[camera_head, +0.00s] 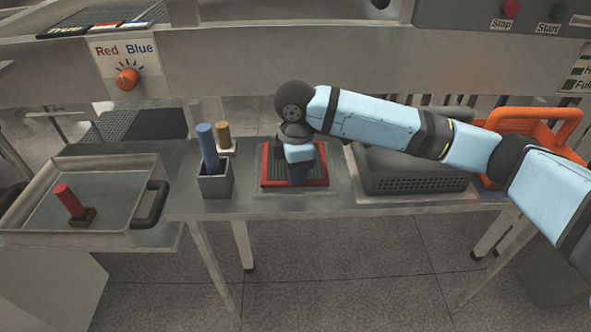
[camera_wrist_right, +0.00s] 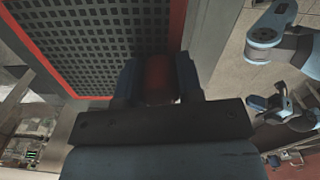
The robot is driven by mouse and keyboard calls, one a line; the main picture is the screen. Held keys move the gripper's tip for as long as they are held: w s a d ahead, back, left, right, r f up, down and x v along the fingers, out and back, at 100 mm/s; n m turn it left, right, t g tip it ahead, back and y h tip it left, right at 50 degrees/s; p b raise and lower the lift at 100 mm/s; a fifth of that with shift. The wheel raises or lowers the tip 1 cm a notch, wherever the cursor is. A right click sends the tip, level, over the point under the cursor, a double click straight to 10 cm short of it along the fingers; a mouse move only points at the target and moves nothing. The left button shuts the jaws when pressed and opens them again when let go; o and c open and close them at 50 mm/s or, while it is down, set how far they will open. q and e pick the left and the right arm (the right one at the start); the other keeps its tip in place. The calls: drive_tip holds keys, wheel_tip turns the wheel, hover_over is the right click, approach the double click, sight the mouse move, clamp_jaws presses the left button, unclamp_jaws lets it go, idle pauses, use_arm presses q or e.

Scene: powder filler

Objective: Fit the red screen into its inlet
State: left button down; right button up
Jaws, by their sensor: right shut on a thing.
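The red screen (camera_head: 266,166), a dark perforated panel with a red frame, lies flat over a grey rectangular area of the steel table. It fills the upper left of the right wrist view (camera_wrist_right: 100,40). My right gripper (camera_head: 300,178) is above its near part, jaws pointing down. In the right wrist view, its two fingers (camera_wrist_right: 158,82) are closed on a red grip piece at the screen's edge. The arm hides part of the screen. I cannot tell whether the screen is lifted, or make out its inlet for certain.
Left of the screen stands a grey holder (camera_head: 215,186) with a blue cylinder (camera_head: 207,147). A metal tray (camera_head: 120,160) holds a red cylinder (camera_head: 69,201). A dark perforated box (camera_head: 415,182) and orange frame (camera_head: 540,125) stand right. An orange knob (camera_head: 127,79) is on the machine.

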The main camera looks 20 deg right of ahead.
wheel_tip(320, 180, up, 5)
drive_tip(key=shift+f+p, duration=0.1)
drive_tip(key=shift+p, duration=0.5)
use_arm(q)
drive_tip(key=p, duration=0.1)
drive_tip(key=a+g+p, duration=0.1)
drive_tip(key=p, duration=0.1)
drive_tip(key=shift+s+a+f+y, duration=0.2)
drive_tip(key=shift+s+f+y, duration=0.1)
drive_tip(key=shift+s+y, duration=0.1)
use_arm(e)
wheel_tip(320, 180, up, 14)
